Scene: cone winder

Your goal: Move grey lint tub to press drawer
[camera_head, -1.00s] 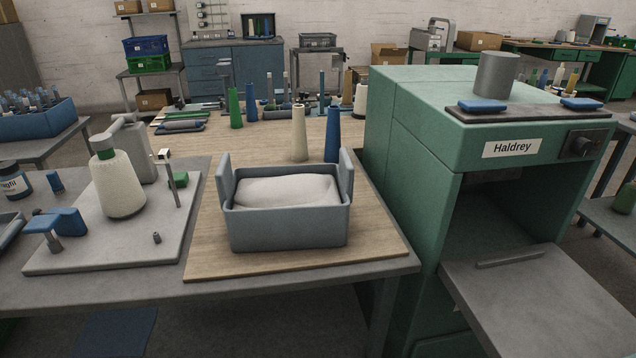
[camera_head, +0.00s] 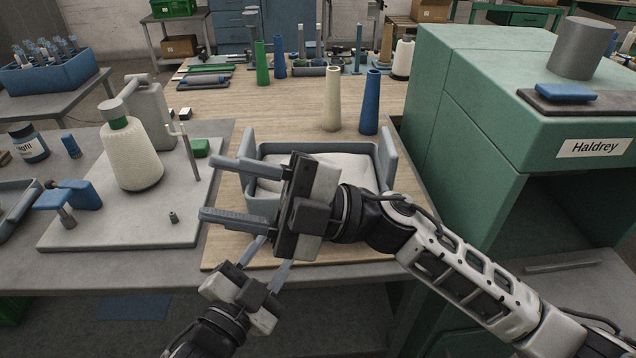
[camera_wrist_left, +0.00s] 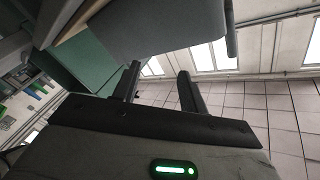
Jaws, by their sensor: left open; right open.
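The grey lint tub (camera_head: 387,157) stands on the wooden board with upright end handles and a white filling. My right gripper (camera_head: 215,190) is open, its fingers pointing left; it and its arm cover much of the tub's front and middle. My left gripper (camera_head: 277,250) is lower, near the table's front edge, open and pointing up towards the tub. In the left wrist view its fingers (camera_wrist_left: 160,76) are apart with nothing between them. The green press (camera_head: 480,100) marked Haldrey stands at the right. Its grey drawer (camera_head: 570,275) is out, partly behind my right arm.
A cone winder plate (camera_head: 120,220) with a white cone (camera_head: 132,158) is left of the tub. A cream cone (camera_head: 332,100) and a blue cone (camera_head: 370,103) stand close behind it. A grey cylinder (camera_head: 581,48) and blue pad (camera_head: 566,92) sit on the press.

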